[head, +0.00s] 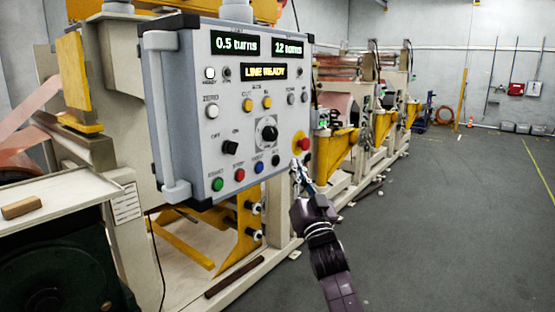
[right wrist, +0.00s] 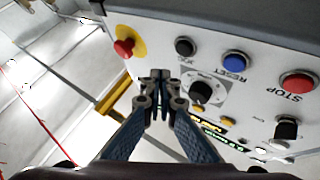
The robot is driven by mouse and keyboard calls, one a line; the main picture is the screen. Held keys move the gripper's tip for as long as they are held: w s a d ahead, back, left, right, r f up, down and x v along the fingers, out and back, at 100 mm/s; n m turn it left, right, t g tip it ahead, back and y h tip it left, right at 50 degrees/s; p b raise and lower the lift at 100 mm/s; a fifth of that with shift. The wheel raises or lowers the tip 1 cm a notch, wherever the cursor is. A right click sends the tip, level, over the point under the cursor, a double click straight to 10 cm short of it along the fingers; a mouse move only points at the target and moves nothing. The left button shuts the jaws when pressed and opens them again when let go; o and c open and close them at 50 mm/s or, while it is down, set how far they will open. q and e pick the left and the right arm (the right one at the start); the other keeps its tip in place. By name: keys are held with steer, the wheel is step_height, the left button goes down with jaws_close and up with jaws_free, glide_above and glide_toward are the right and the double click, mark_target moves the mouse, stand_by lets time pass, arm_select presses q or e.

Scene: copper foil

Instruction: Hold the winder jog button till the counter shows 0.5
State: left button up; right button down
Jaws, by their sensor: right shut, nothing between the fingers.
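The grey control panel (head: 225,75) fills the upper middle of the head view. Its left counter (head: 235,44) reads "0.5 turns"; the right display (head: 288,49) reads "12 turns". The black jog button (head: 276,160) is at the right end of the bottom row and appears uncovered; it also shows in the right wrist view (right wrist: 185,47). My right gripper (head: 298,168) is shut and empty, just right of and below the button. In the right wrist view its fingertips (right wrist: 160,76) sit beside the button, apart from it in the picture. My left gripper is out of view.
A red emergency stop (head: 303,143) on a yellow base is close above my right fingertips. Blue (head: 259,168), red (head: 239,175) and green (head: 218,184) buttons line the row leftward. A "LINE READY" display (head: 264,72) is lit. Open floor (head: 440,220) lies right.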

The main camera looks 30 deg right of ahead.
steer(key=shift+s+d, duration=0.2)
steer(key=shift+s, duration=0.3)
steer(key=shift+s+d, duration=0.2)
steer(key=shift+s, duration=0.3)
